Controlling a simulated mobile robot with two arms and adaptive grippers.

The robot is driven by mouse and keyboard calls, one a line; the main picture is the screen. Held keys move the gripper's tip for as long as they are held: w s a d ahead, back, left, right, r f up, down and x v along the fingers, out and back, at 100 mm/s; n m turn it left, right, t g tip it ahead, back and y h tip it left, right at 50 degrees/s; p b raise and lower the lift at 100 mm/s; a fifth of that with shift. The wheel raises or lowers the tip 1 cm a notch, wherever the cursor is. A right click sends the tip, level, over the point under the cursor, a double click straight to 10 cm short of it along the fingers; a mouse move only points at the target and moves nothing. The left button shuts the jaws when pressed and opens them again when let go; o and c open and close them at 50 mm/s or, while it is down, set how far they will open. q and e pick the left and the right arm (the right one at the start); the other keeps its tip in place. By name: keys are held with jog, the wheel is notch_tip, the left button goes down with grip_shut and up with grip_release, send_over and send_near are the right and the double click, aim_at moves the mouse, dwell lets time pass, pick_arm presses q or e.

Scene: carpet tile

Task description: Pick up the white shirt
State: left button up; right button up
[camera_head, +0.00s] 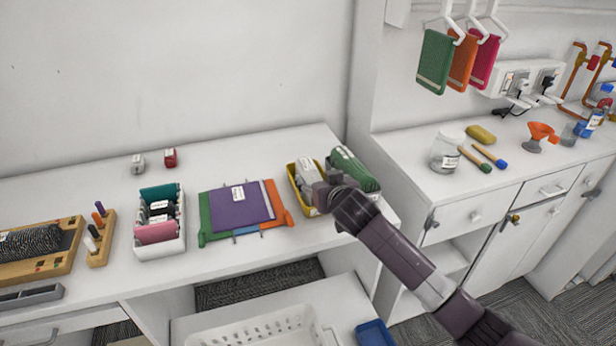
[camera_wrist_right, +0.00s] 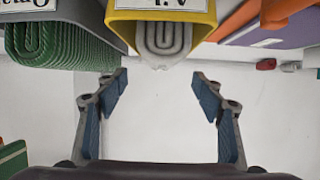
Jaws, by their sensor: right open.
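The white shirt (camera_head: 306,172) is a folded or rolled white cloth in the yellow bin (camera_head: 292,177) on the white table. In the right wrist view, the end of its white folds (camera_wrist_right: 162,38) shows at the mouth of the yellow bin (camera_wrist_right: 122,29), at the top of the picture. My right gripper (camera_wrist_right: 160,88) is open, with nothing between its fingers; the white folds lie just beyond the fingertips. In the head view my right wrist hides the fingers and part of the bin. My left gripper is not in view.
A green rolled cloth (camera_head: 352,168) lies close beside the yellow bin. Folded purple, orange and green cloths (camera_head: 243,205) lie to its left, then a white bin (camera_head: 176,238) of rolled cloths. A white basket (camera_head: 255,333) stands below the table front.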

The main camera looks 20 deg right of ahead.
aim_at(311, 173)
jog(key=shift+w+f, duration=0.2)
jog(key=shift+w, duration=0.45)
jog(key=shift+w+f+p, duration=0.1)
jog(key=shift+w+p, duration=0.2)
jog(key=p+x, duration=0.1)
jog(key=x, duration=0.2)
jog(key=shift+w+f, duration=0.15)
jog(key=shift+w, duration=0.1)
jog(key=shift+w+f, duration=0.2)
jog(key=shift+w, duration=0.2)
jog(key=shift+c, duration=0.6)
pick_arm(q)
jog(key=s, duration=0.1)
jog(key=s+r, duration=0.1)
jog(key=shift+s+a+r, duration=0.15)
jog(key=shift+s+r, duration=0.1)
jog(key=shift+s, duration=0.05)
pick_arm(e)
jog(key=c, duration=1.2)
